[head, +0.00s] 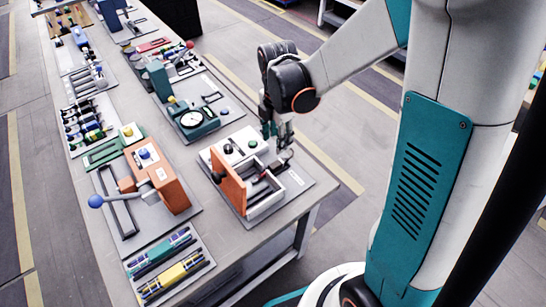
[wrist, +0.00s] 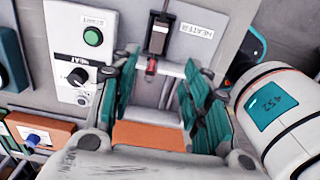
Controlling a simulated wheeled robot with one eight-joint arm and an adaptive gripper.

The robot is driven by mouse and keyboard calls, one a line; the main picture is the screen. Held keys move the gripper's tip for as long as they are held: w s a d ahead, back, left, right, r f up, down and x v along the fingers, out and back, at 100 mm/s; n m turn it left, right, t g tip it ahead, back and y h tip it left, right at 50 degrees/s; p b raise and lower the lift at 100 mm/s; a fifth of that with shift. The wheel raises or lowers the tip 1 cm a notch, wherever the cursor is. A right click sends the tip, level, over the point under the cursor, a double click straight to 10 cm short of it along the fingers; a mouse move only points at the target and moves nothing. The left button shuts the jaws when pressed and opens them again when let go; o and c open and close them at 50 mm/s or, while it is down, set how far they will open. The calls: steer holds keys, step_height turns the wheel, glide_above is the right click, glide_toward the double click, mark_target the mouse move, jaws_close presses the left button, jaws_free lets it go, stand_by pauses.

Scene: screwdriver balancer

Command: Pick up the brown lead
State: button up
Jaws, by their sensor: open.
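I see no clear brown cable. The brown-orange panel (head: 232,182) stands upright like a lid at the left side of an open white box (head: 267,209). In the wrist view a brown-orange surface (wrist: 150,136) shows low between the fingers, partly hidden by my gripper. My gripper (head: 278,138) is above the far end of the white box, right of the panel. In the wrist view my gripper (wrist: 158,66) is open, with its green fingers apart. A small dark part with a red tip (wrist: 152,64) shows between the fingertips; I see no contact with it.
A white control box with a green button (wrist: 93,37) and a black knob (wrist: 78,76) is beside the open box. An orange block with a blue-knobbed lever (head: 155,178) stands left. Green and yellow tools (head: 172,280) lie in front. Free floor is to the right.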

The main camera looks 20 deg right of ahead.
steer(key=b, duration=0.2)
glide_above(274, 165)
steer(key=f, duration=0.7)
steer(key=shift+s+d+f, duration=0.15)
steer(key=shift+d+f, duration=0.1)
steer(key=shift+f, duration=0.05)
steer(key=shift+a+f+b, duration=0.2)
steer(key=shift+f+b, duration=0.6)
steer(key=shift+f, duration=0.55)
steer(key=shift+a+f+b, duration=0.15)
steer(key=shift+f+b, duration=0.6)
steer(key=shift+f, duration=0.55)
steer(key=shift+r, duration=0.1)
steer(key=shift+c, duration=0.5)
jaws_close()
